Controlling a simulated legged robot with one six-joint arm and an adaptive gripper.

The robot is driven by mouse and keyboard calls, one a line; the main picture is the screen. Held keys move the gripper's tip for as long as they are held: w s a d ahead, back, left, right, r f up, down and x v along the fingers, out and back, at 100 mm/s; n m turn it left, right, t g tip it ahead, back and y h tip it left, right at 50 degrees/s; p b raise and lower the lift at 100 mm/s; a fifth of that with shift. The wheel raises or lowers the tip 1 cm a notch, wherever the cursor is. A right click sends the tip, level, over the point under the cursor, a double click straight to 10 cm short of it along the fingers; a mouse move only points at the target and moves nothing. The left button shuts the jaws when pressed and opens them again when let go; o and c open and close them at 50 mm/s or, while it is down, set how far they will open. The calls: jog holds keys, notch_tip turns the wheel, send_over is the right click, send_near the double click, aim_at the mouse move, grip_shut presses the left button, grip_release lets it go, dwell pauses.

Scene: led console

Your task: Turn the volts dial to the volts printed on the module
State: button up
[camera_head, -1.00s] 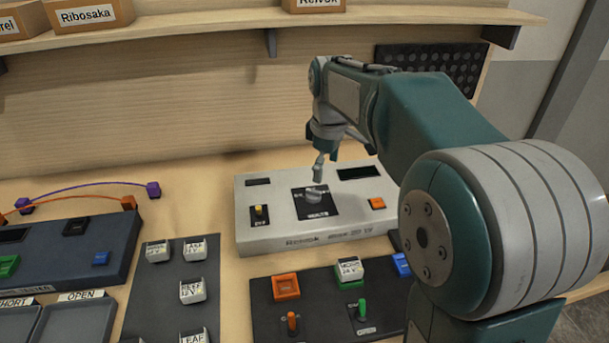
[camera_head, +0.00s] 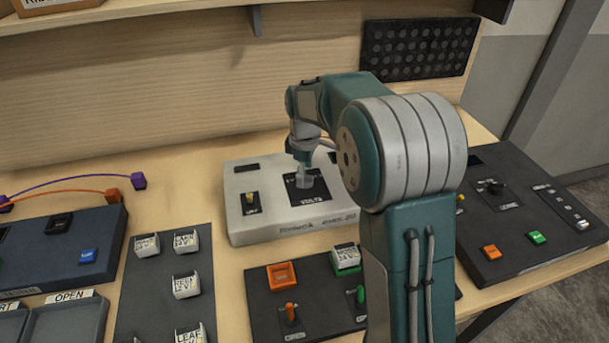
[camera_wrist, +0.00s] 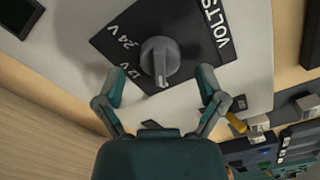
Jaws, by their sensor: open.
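The volts dial (camera_wrist: 159,62) is a round grey knob with a white pointer mark, on a black plate with "VOLTS", "12 V" and "24 V". In the wrist view its mark faces the picture's bottom, off both labels, nearer 12 V. My gripper (camera_wrist: 162,84) is open, one finger on each side of the dial's lower part; contact is not clear. In the head view my gripper (camera_head: 304,180) is over the dial on the grey supply box (camera_head: 245,220). A white module (camera_head: 346,257) sits in a green socket on the black panel; its small print is hard to read.
Left of the panel, several white labelled modules (camera_head: 186,285) sit on a dark mat. An orange socket (camera_head: 281,275) and small levers are on the black panel. A yellow switch (camera_head: 250,199) is left of the dial. Another dark console (camera_head: 520,235) stands at the right.

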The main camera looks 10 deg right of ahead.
jog(key=shift+f, duration=0.5)
jog(key=c, duration=1.1)
